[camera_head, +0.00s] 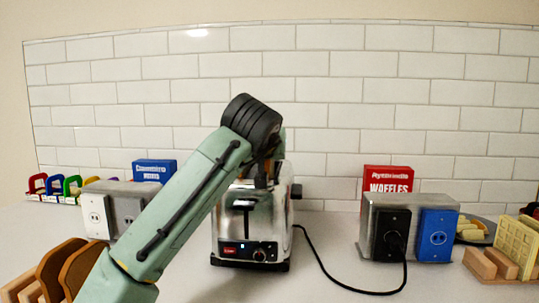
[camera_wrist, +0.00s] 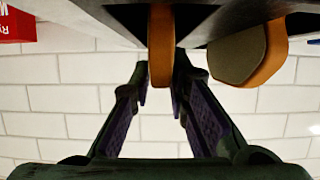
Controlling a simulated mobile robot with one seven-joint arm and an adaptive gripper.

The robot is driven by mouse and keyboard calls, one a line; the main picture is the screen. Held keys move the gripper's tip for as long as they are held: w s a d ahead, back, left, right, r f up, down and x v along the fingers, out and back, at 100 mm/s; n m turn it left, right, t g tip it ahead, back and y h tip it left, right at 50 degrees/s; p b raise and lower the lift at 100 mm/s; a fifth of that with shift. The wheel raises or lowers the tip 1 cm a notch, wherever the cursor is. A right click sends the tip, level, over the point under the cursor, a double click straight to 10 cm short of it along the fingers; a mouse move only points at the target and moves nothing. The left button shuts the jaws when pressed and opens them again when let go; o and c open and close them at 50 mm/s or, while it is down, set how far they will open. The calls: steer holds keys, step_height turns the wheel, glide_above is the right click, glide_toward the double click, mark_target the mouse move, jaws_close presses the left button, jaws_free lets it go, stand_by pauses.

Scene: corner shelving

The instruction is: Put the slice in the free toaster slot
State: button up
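The chrome toaster (camera_head: 252,225) stands on the counter at the middle of the head view. My gripper (camera_head: 262,172) is above it, mostly hidden behind my arm. In the wrist view my gripper (camera_wrist: 160,88) has its fingertips close on both sides of a brown-edged slice (camera_wrist: 160,45), seen edge-on, and appears shut on it. The slice lies at the dark slot openings of the toaster top (camera_wrist: 75,10); how deep it sits cannot be told. A second slice (camera_wrist: 245,55) with its face showing stands in the opening to the right.
Bread slices (camera_head: 55,268) stand in a rack at front left. Steel outlet boxes stand left (camera_head: 125,207) and right (camera_head: 375,222). A black cord (camera_head: 335,275) runs from the toaster to the right box. A red waffles box (camera_head: 388,180) and a waffle rack (camera_head: 490,265) are to the right.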

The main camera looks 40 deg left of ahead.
steer(key=shift+o, duration=1.2)
steer(key=shift+r, duration=0.25)
steer(key=shift+s+d, duration=0.15)
steer(key=shift+s, duration=0.1)
steer(key=b+v, duration=0.2)
steer(key=v, duration=0.9)
steer(key=shift+s+d+r, duration=0.1)
steer(key=shift+s, duration=0.05)
